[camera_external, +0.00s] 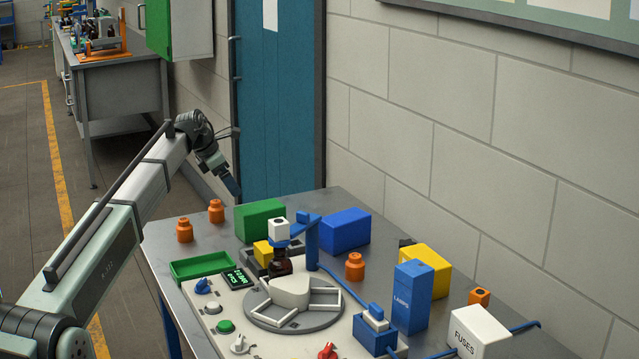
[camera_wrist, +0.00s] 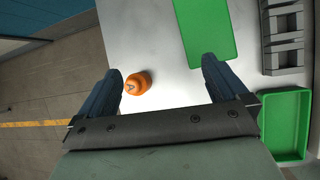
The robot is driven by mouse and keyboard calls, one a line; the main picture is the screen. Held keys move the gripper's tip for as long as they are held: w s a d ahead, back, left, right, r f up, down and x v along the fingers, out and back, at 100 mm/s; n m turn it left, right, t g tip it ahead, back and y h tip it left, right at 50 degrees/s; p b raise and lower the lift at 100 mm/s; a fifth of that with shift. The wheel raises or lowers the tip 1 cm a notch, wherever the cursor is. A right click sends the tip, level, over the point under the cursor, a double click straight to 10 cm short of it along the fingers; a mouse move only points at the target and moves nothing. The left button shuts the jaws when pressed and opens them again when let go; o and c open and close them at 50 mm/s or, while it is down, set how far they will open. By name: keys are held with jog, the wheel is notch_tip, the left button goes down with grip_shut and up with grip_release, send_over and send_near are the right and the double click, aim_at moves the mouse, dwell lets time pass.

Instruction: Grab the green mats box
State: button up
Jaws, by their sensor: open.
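A green box (camera_external: 259,220) stands near the back left part of the table, beside a grey rack; no lettering on it is readable. Its flat green top shows in the wrist view (camera_wrist: 203,30) at the upper middle, right of centre. My gripper (camera_external: 231,186) hangs above the table's far left edge, left of and higher than the green box. In the wrist view my gripper (camera_wrist: 162,73) has its two dark fingers spread wide, with nothing held between them. The right finger's tip appears near the box's lower end.
An orange bottle (camera_wrist: 138,83) shows below, between the fingers. Two orange bottles (camera_external: 184,230) (camera_external: 216,211) stand left of the box. A shallow green tray (camera_external: 203,266) lies in front. A blue box (camera_external: 345,230) and a blue-armed machine stand to the right.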

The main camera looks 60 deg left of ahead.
aim_at(260, 218)
jog(key=shift+n+g+h, duration=0.5)
jog(key=shift+n, duration=0.3)
jog(key=d, duration=0.2)
jog(key=w+d+r, duration=0.1)
jog(key=d, duration=0.1)
jog(key=w+d, duration=0.1)
jog(key=d, duration=0.1)
jog(key=shift+r, duration=0.35)
jog(key=shift+d, duration=0.2)
jog(key=x, duration=1.3)
jog(key=shift+a+f, duration=0.1)
jog(key=shift+f, duration=0.2)
jog(key=c, duration=1.2)
